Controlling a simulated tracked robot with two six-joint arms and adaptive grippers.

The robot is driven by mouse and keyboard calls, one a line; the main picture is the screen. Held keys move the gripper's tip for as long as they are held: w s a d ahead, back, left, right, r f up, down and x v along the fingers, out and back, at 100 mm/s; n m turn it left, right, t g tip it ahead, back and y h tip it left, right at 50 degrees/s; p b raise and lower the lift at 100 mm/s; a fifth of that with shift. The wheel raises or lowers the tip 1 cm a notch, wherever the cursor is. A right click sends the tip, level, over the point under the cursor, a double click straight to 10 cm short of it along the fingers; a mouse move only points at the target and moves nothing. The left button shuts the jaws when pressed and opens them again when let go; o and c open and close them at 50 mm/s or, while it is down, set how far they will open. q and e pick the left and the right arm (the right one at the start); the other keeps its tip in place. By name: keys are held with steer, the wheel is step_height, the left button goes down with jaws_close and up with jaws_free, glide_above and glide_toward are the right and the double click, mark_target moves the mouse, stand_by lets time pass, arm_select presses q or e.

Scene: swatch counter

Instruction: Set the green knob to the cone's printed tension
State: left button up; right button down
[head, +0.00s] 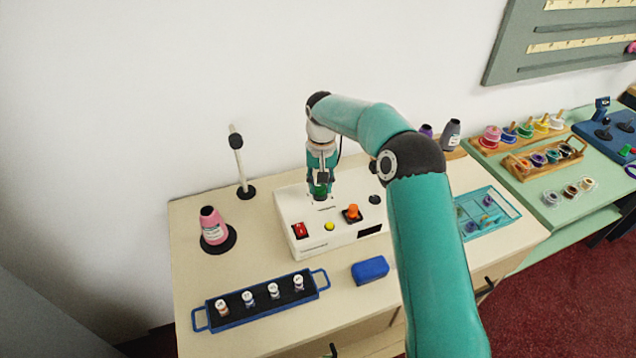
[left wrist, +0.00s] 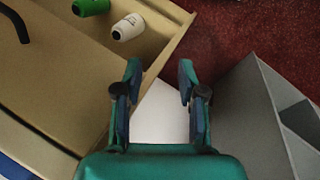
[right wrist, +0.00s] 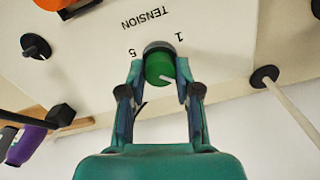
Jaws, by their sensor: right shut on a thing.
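The green knob (right wrist: 160,68) is on the white machine's panel by the printed word TENSION, with the digits 5 and 1 beside it. A pale pointer line on it aims down and to the right in the right wrist view. My right gripper (right wrist: 162,80) is shut on the knob, one finger on each side. In the head view the knob (head: 320,190) shows below the right gripper (head: 321,178). The pink cone (head: 213,228) stands on a dark round base at the left; its label is too small to read. My left gripper (left wrist: 159,85) is open and empty.
The white machine (head: 318,246) also bears a red switch (head: 299,230), a yellow button (head: 329,226) and an orange knob (head: 352,212). A blue tray (head: 262,317) with several small spools and a blue block (head: 370,270) lie in front. A thin post (head: 240,165) stands behind.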

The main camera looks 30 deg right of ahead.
mark_target(321, 185)
steer(key=shift+w+d+r+n, duration=0.1)
steer(key=shift+w+r+n, duration=0.05)
steer(key=shift+n, duration=0.5)
steer(key=shift+w+r+n, duration=0.1)
steer(key=shift+n, duration=0.55)
steer(key=c, duration=1.1)
jaws_free()
steer(key=shift+c, duration=0.2)
steer(key=o, duration=0.3)
steer(key=shift+f, duration=0.15)
steer(key=shift+o, duration=0.2)
step_height(321, 185, up, 12)
